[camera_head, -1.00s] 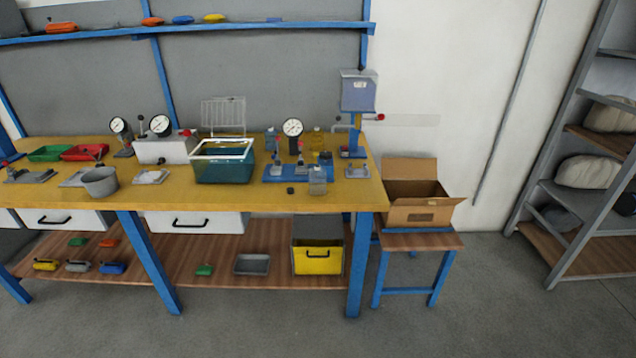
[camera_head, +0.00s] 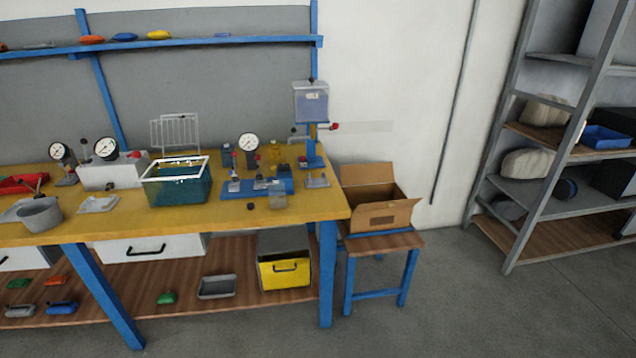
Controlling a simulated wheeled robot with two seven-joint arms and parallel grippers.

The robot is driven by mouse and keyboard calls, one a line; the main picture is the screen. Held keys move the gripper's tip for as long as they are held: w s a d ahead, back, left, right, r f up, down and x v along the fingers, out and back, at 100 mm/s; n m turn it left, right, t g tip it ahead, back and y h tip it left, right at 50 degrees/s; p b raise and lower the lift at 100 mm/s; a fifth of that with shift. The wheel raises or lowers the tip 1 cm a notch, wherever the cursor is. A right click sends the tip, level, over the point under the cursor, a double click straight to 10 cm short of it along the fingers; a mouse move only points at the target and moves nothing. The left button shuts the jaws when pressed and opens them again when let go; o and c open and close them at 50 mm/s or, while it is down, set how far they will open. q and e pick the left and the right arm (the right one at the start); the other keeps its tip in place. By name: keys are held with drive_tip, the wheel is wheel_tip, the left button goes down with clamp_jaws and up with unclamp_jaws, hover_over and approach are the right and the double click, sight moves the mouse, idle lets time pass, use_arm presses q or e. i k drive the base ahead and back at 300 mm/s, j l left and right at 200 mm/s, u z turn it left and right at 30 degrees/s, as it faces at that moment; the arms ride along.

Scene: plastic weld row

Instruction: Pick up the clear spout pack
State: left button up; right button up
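A small, clear-grey upright pack (camera_head: 277,198), which looks like the clear spout pack, stands near the front right edge of the yellow workbench (camera_head: 225,217). It is small in the picture, and its spout cannot be made out clearly. It stands just in front of a blue fixture (camera_head: 240,188). A yellow see-through item (camera_head: 275,153) and a dark blue-grey item (camera_head: 227,156) stand behind the fixture. Neither of my grippers is in view.
A teal water tank (camera_head: 178,190) and pressure gauges stand left of the pack. A dispenser (camera_head: 311,103) on a blue post stands behind right. An open cardboard box (camera_head: 390,215) sits on a low stool (camera_head: 385,243). Grey floor (camera_head: 440,310) in front is clear.

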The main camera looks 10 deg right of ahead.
sight(276, 188)
drive_tip(key=i+j+z, duration=0.6)
drive_tip(key=j+z, duration=0.15)
drive_tip(key=j, duration=0.2)
drive_tip(key=i+j+z, duration=0.25)
drive_tip(key=j, duration=0.15)
drive_tip(key=j+z, duration=0.25)
drive_tip(key=j, duration=0.15)
drive_tip(key=i+j+z, duration=0.1)
drive_tip(key=j+z, duration=0.15)
drive_tip(key=j, duration=0.2)
drive_tip(key=j+z, duration=0.25)
drive_tip(key=j, duration=0.2)
